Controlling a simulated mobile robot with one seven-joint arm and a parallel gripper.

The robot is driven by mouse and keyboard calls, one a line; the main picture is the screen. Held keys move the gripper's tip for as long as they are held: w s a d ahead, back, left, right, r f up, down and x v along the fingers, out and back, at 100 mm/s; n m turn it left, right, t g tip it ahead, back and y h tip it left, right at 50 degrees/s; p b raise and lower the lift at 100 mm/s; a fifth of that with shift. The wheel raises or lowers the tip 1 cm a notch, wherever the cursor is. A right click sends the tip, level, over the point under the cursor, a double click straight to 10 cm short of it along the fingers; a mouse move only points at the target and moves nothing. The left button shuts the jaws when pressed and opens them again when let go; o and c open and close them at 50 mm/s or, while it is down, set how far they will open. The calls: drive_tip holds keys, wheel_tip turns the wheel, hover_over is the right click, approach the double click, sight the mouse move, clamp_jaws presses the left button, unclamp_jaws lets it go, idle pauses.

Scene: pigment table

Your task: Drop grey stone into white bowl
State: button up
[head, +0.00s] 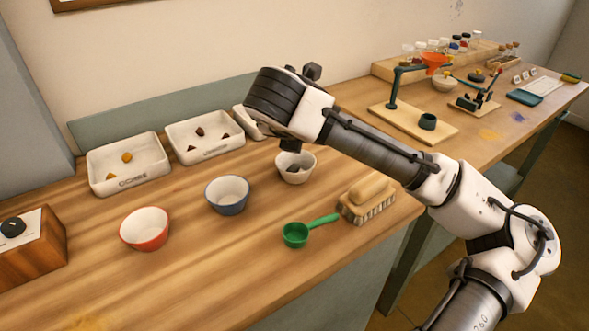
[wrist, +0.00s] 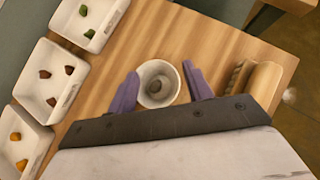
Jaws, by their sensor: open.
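The white bowl (head: 296,177) stands on the wooden table, right of the blue bowl. It also shows in the wrist view (wrist: 173,99), between my two purple fingers. A grey stone (wrist: 157,85) lies inside the bowl. Dark grey matter also shows in the bowl in the head view, but I cannot tell whether it is one piece or more. My gripper (wrist: 161,90) is open and empty above the bowl, with the fingers spread to either side of it. In the head view my wrist hides the fingertips.
A blue bowl (head: 228,207) and a red bowl (head: 145,243) stand to the left. A green scoop (head: 296,234) and a brush (head: 368,198) lie in front and right. White trays (head: 93,181) with coloured stones line the back.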

drive_tip(key=v, duration=1.4)
drive_tip(key=shift+w, duration=0.15)
